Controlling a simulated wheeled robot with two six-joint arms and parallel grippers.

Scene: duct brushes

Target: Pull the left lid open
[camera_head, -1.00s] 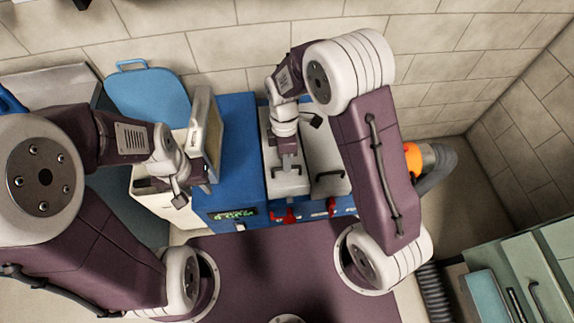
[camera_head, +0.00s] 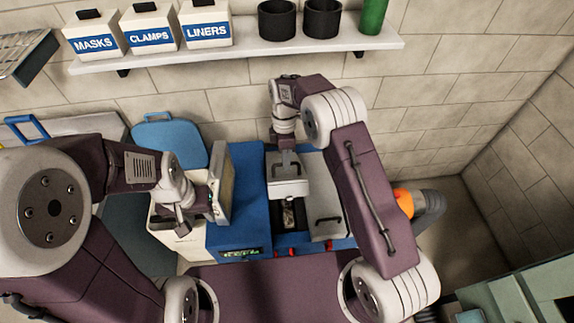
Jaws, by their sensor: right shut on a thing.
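The left lid (camera_head: 291,189) is a pale panel on top of the blue machine (camera_head: 239,226). It is tilted up, and a narrow dark opening (camera_head: 289,215) with something metallic inside shows below its front edge. My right gripper (camera_head: 288,163) is at the lid's handle and shut on it; the fingertips are partly hidden. The right lid (camera_head: 326,195), pale with a dark handle, lies closed beside it. My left gripper (camera_head: 182,221) hangs over the white bin at the machine's left side, near an upright pale panel; its finger gap is not clear.
The white bin (camera_head: 178,240) stands left of the machine, with a blue rounded board (camera_head: 168,142) behind. A wall shelf (camera_head: 240,53) carries labelled boxes, two black cups (camera_head: 277,20) and a green cylinder (camera_head: 374,15). An orange-collared hose (camera_head: 428,204) is at the right.

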